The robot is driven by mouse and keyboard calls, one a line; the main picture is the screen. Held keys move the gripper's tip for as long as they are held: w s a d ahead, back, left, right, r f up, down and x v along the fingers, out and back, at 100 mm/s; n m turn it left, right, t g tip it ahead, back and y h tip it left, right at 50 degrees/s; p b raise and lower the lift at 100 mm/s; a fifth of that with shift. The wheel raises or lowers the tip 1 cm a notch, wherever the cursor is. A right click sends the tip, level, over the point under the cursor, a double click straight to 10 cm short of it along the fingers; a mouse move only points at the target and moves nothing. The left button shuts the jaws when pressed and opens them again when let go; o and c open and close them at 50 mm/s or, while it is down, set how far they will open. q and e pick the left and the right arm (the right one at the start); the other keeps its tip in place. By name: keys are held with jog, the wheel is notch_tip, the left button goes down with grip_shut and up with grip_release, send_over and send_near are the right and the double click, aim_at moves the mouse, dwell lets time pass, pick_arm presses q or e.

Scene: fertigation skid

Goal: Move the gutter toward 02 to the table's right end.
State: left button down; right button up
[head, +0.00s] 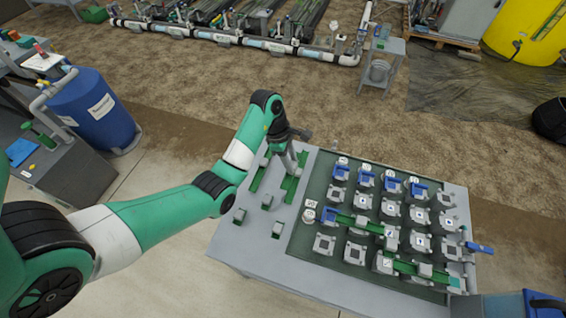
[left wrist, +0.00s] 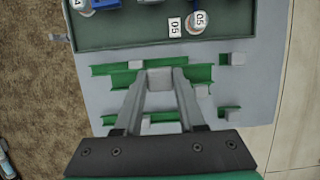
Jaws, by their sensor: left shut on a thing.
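My left gripper (head: 290,153) points down over the left end of the grey table. In the left wrist view its fingers (left wrist: 160,75) are shut on the grey block of a green gutter (left wrist: 200,74); green shows on both sides of the fingers. Whether this gutter touches the table is unclear. Another green gutter (left wrist: 155,118) with a grey block lies beside it, partly behind the fingers. Two gutters (head: 358,223) (head: 413,268) sit among the grey fittings on the dark green board. I cannot read an 02 label. My right gripper is not in view.
The dark green board (head: 305,240) fills the table's middle and right, crowded with grey fittings and blue clips.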

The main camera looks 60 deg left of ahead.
pick_arm(q)
jog(key=a+f+b, duration=0.2)
jog(key=a+b, duration=0.1)
jog(key=w+a+f+b, duration=0.1)
jog(key=a+f+b, duration=0.1)
jog(key=a+f, duration=0.1)
jog(key=w+a+f+b, duration=0.1)
jog(key=a+f+b, duration=0.2)
jog(key=a, duration=0.1)
jog(key=shift+w+b, duration=0.1)
jog(key=shift+b, duration=0.2)
jog(key=shift+a, duration=0.15)
jog(key=f+b, duration=0.3)
jog(key=f, duration=0.1)
jog(key=shift+w+a, duration=0.1)
jog(key=shift+a, duration=0.25)
jog(key=shift+d, duration=0.1)
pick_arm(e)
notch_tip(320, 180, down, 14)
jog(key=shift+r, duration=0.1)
pick_arm(q)
jog(key=c, duration=0.5)
grip_release()
jog(key=shift+f, duration=0.15)
